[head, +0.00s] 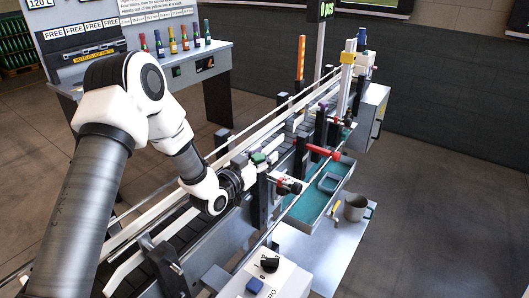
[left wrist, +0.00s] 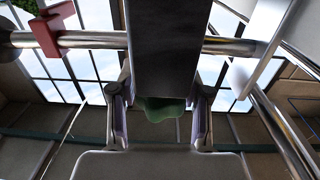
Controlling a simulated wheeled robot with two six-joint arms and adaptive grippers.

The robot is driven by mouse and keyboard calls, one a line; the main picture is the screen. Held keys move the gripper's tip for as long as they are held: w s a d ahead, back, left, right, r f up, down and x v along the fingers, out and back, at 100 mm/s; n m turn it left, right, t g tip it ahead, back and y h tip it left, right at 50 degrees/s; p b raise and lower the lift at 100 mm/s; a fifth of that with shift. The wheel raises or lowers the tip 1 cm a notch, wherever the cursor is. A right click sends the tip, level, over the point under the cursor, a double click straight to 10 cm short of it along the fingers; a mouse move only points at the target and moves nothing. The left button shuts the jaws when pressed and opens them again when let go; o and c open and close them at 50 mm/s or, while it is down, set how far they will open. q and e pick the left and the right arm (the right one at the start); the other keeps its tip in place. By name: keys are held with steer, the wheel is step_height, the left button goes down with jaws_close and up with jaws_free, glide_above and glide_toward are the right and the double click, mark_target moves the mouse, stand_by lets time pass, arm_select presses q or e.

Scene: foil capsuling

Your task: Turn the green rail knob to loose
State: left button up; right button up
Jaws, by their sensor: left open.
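The green rail knob (head: 258,157) shows in the head view on top of the line, just ahead of my left gripper (head: 246,172). In the left wrist view, the green knob (left wrist: 160,108) sits between the two fingers of my left gripper (left wrist: 159,112), partly hidden behind a dark upright bar (left wrist: 166,50). The fingers stand apart on either side of the knob, with gaps showing. I cannot tell its turn position. My right gripper is not in view.
A chrome rail (left wrist: 88,40) with a red block (left wrist: 48,32) crosses the wrist view. In the head view, red handles (head: 323,152) stick out right of the conveyor. A teal tray (head: 306,207), a grey mug (head: 355,207) and a control box (head: 270,278) stand nearby.

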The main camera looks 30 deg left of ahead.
arm_select(q)
steer(key=shift+w+f, duration=0.1)
steer(key=shift+w, duration=0.25)
steer(key=c, duration=0.8)
jaws_close()
steer(key=shift+w+d+f, duration=0.1)
steer(key=shift+f, duration=0.15)
